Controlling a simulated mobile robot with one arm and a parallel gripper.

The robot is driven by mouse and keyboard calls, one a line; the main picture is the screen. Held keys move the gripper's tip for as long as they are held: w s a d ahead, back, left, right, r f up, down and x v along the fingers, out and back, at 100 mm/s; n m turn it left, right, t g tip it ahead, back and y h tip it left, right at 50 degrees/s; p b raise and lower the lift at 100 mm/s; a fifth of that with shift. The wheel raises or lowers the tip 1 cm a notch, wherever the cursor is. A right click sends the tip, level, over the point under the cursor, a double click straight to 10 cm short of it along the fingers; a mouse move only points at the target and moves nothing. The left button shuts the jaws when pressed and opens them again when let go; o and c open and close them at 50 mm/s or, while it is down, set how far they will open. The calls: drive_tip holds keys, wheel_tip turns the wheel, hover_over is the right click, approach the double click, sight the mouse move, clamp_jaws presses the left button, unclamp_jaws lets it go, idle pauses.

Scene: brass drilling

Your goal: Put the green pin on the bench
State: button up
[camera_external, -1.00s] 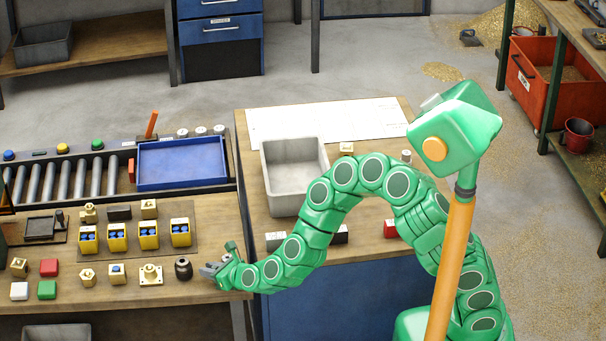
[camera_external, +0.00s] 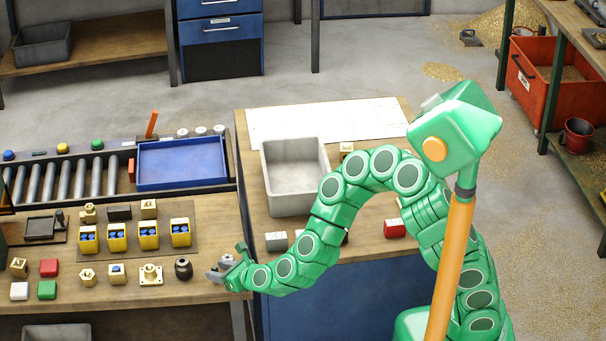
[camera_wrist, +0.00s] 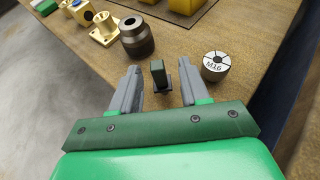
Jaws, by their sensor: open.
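A small dark green upright piece with a dark base (camera_wrist: 158,72), which looks like the green pin, shows in the wrist view between my fingertips. It seems to stand on the wooden bench (camera_wrist: 245,30), with visible space to both fingers. I cannot make it out separately in the external view. My gripper (camera_wrist: 160,88) is open with its two grey fingers apart. In the external view my gripper (camera_external: 219,273) is low at the right end of the left bench (camera_external: 208,292), just right of a dark round bushing (camera_external: 183,268).
A grey disc marked M16 (camera_wrist: 215,65) sits close right of my fingers. The bushing (camera_wrist: 137,37) and a brass flange (camera_wrist: 103,28) stand to the left. Yellow bins (camera_external: 149,237) are behind. A grey bin (camera_external: 290,205) is on the right-hand bench.

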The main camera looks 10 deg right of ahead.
sight(217, 270)
drive_tip(key=shift+v, duration=1.75)
